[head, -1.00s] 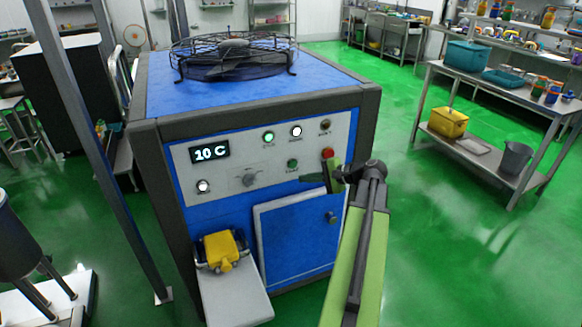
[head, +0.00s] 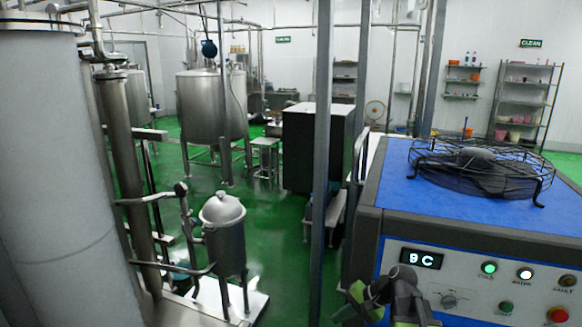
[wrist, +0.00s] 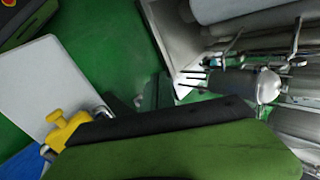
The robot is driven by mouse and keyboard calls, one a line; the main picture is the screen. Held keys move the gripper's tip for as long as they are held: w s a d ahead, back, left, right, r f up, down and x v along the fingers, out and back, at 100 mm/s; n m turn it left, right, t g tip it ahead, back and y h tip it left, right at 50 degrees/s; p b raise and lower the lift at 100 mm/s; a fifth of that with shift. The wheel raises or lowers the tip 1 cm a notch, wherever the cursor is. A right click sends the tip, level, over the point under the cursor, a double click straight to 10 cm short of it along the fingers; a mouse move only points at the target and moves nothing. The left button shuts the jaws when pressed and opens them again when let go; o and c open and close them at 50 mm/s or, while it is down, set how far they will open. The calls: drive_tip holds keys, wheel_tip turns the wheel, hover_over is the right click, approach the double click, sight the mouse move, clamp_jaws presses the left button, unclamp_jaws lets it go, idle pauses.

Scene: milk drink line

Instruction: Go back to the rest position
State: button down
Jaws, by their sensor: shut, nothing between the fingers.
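My gripper (head: 352,300) shows at the bottom of the head view, dark and green, in front of the lower left of the blue machine's control panel (head: 470,285). Its fingers are shut with nothing between them. My arm is folded close beside it and cut off by the lower edge. Whether the gripper touches the panel cannot be told. In the wrist view, my own green and black arm parts fill the lower middle.
The blue machine (head: 400,190) with a fan cage (head: 480,165) stands at right; its display reads 9 C. A grey post (head: 321,160) stands left of it. A small steel vessel (head: 224,240) and large tanks (head: 212,105) are at left. A yellow part (wrist: 68,130) shows in the wrist view.

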drive_tip(key=s+a+f+n+g+h+p, duration=0.1)
drive_tip(key=s+a+f+n+g+h, duration=0.1)
drive_tip(key=s+a+n+h, duration=0.25)
drive_tip(key=s+d+f+n+g+h, duration=0.1)
drive_tip(key=s+d+n+h, duration=0.1)
drive_tip(key=d, duration=0.3)
drive_tip(key=shift+s+d+f+h, duration=0.3)
drive_tip(key=shift+s+h, duration=0.05)
drive_tip(key=shift+s, duration=0.4)
idle(2.8)
